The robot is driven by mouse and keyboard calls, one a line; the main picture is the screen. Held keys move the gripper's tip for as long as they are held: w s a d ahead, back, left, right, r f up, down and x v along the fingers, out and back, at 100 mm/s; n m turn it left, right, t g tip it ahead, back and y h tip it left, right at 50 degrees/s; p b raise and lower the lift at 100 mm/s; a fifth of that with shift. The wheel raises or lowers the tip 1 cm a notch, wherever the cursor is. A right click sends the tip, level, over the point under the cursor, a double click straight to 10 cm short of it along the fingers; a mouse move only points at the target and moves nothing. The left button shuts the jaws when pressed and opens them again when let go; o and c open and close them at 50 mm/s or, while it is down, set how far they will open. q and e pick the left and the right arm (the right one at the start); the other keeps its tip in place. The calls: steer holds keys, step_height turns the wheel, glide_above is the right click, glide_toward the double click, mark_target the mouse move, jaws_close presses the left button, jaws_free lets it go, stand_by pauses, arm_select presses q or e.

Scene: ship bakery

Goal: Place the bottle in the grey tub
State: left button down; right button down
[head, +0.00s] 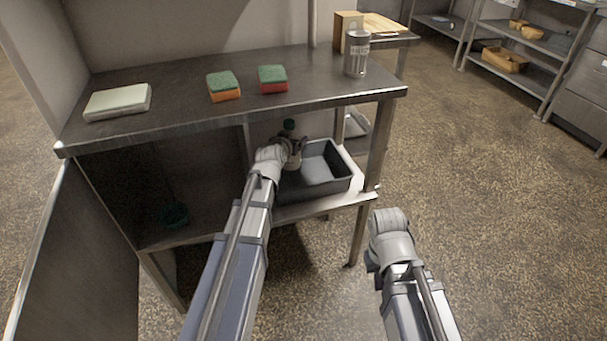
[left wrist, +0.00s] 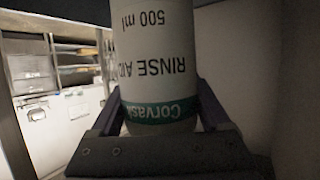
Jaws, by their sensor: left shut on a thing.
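The bottle (left wrist: 155,50) fills the middle of the left wrist view. It is white with a green band and reads "RINSE AID 500 ml". My left gripper (head: 294,148) is shut on it, with a finger on each side.
The steel table top (head: 180,108) overhangs the tub. A dark green item (head: 175,215) lies on the lower shelf at left. Table legs flank the tub.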

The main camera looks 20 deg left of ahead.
mark_target(288, 169)
arm_select(q)
steer(key=shift+f+b, duration=4.9)
steer(key=shift+f, duration=0.1)
steer(key=shift+f, duration=0.15)
jaws_free()
steer(key=shift+r, duration=0.3)
steer(key=p+v, duration=0.2)
steer(key=v, duration=0.5)
steer(key=shift+s+p, duration=0.3)
steer(key=shift+p, duration=0.1)
